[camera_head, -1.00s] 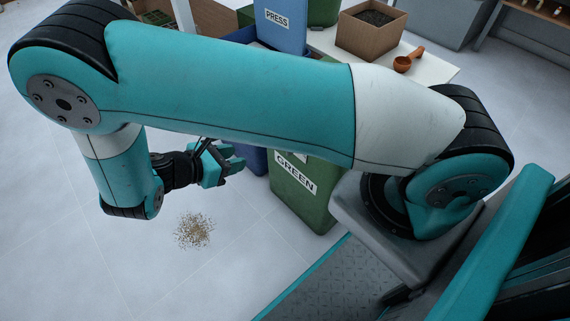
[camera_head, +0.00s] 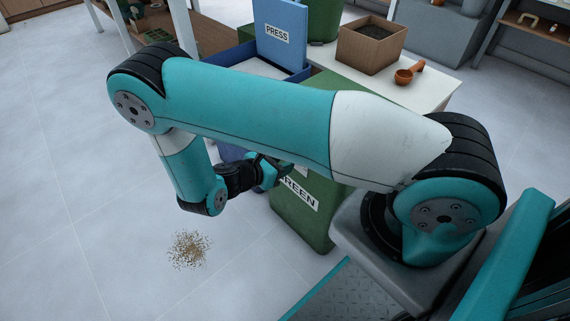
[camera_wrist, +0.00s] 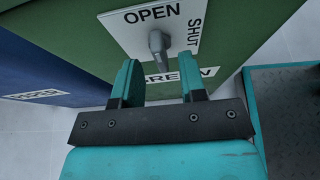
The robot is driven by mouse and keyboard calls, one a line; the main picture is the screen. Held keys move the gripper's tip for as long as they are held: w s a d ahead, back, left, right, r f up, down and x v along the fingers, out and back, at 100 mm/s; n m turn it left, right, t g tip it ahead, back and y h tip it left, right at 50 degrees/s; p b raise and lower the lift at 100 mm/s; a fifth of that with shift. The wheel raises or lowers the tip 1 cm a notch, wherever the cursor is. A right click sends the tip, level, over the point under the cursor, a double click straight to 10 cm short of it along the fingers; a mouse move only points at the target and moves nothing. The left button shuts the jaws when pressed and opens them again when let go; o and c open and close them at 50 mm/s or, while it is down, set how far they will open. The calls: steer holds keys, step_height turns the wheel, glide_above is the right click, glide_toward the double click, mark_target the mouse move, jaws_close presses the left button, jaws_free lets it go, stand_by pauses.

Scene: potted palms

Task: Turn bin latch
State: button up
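The green bin (camera_head: 310,225), labelled GREEN, stands on the floor beside my base; it also shows in the wrist view (camera_wrist: 85,38). On its face is a white plate (camera_wrist: 130,20) marked OPEN along the top and SHUT down the right side. A grey latch handle (camera_wrist: 158,50) sits on this plate, pointing down and slightly tilted. My gripper (camera_wrist: 162,85) is open, its two teal fingers apart, with the latch ahead of the gap between them. I cannot tell whether the fingers touch it. In the head view my gripper (camera_head: 272,175) is at the green bin's left side, partly hiding its label.
A blue bin (camera_wrist: 40,75) labelled PAPER stands left of the green bin. Spilled grains (camera_head: 190,248) lie on otherwise clear floor at left.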

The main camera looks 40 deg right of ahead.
steer(key=shift+x, duration=1)
jaws_close()
